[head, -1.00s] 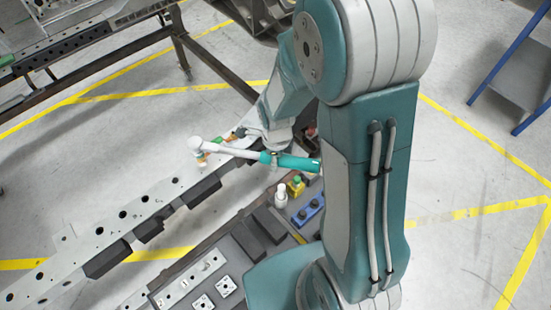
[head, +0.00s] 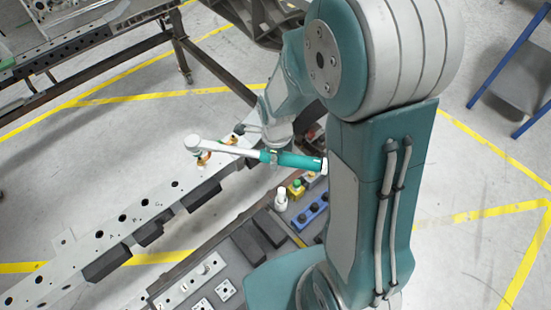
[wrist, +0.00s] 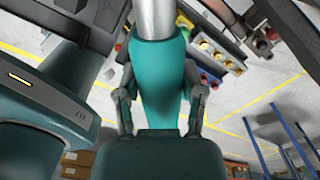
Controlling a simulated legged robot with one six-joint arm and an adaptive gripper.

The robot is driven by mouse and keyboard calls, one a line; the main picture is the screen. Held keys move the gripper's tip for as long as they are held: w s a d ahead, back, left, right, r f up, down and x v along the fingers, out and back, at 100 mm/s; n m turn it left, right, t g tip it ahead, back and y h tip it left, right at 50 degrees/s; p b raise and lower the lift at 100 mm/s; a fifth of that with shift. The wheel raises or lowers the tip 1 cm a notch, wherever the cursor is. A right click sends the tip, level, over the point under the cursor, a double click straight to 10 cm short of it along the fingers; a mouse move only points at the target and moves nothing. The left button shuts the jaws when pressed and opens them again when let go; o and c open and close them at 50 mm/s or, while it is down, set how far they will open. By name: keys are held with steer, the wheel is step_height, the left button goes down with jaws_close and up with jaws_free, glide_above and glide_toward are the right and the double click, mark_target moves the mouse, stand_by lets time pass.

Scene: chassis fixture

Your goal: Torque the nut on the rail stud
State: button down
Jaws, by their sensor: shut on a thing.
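My gripper (wrist: 160,108) is shut around the teal handle of a torque wrench (wrist: 158,70). Its pale shaft runs up out of the wrist view. In the head view the wrench (head: 235,151) reaches left from my gripper, and its round head (head: 192,143) is over the far end of the pale rail (head: 125,222). An orange-brass piece (head: 204,156) shows just below the wrench head. The stud and nut are too small to tell apart, and I cannot tell whether the head sits on them. A second orange piece (head: 231,140) is farther along the rail.
A dark bench in front of the rail carries a white bottle (head: 282,198), a yellow box with a green button (head: 296,188), a blue block (head: 310,211) and dark blocks (head: 258,231). A steel-framed table (head: 120,45) stands at upper left, a blue frame (head: 510,70) at right.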

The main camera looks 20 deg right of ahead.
steer(key=shift+r, duration=1.6)
